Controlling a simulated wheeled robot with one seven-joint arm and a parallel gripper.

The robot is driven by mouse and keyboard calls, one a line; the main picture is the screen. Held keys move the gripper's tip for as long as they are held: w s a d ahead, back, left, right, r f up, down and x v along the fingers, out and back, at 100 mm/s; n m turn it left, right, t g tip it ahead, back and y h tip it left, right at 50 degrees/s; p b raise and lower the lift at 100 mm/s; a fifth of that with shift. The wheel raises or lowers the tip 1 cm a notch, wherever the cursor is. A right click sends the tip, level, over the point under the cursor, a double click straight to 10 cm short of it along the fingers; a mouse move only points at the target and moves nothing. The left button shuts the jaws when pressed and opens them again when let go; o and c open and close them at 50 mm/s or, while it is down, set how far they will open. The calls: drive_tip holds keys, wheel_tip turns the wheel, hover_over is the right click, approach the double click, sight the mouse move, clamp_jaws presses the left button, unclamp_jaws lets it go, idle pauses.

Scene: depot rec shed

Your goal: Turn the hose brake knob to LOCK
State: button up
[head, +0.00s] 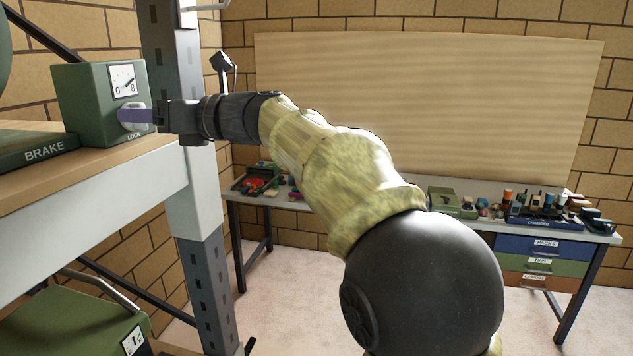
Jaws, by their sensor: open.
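The hose brake is a green box (82,108) on the wooden shelf at the left, with a white dial plate marked 0 and 8 on its face. Its pale knob (130,118) sits low on that face, above the word LOCK. My gripper (140,116) is at the knob, coming from the right with purplish fingers. The fingers overlap the knob in the picture; I cannot tell whether they touch it. They hide part of the knob, so its pointing direction is unclear.
A green BRAKE plate (42,151) lies on the shelf (100,172) left of the box. A grey upright post (166,45) stands close behind my gripper. A workbench (400,183) with tools and drawers stands at the back. Another green box (75,315) is below the shelf.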

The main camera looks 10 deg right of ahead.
drive_tip(key=s+d+n+b, duration=0.1)
drive_tip(key=s+d+b, duration=0.25)
drive_tip(key=d, duration=0.45)
drive_tip(key=s+d+n+b, duration=0.1)
drive_tip(key=s+d+b, duration=0.25)
drive_tip(key=d, duration=0.45)
drive_tip(key=w+d+f+m+t+h+p, duration=0.1)
drive_tip(key=w+d+f+m+t+h, duration=0.3)
drive_tip(key=w+m+t, duration=0.7)
drive_tip(key=w+d+f+m+g+h+p, duration=0.1)
drive_tip(key=d+f+m+h, duration=0.5)
drive_tip(key=m, duration=1.1)
wheel_tip(320, 180, down, 4)
drive_tip(key=shift+w+d+f+p, duration=0.2)
drive_tip(key=shift+d+p, duration=0.1)
drive_tip(key=shift+d, duration=0.35)
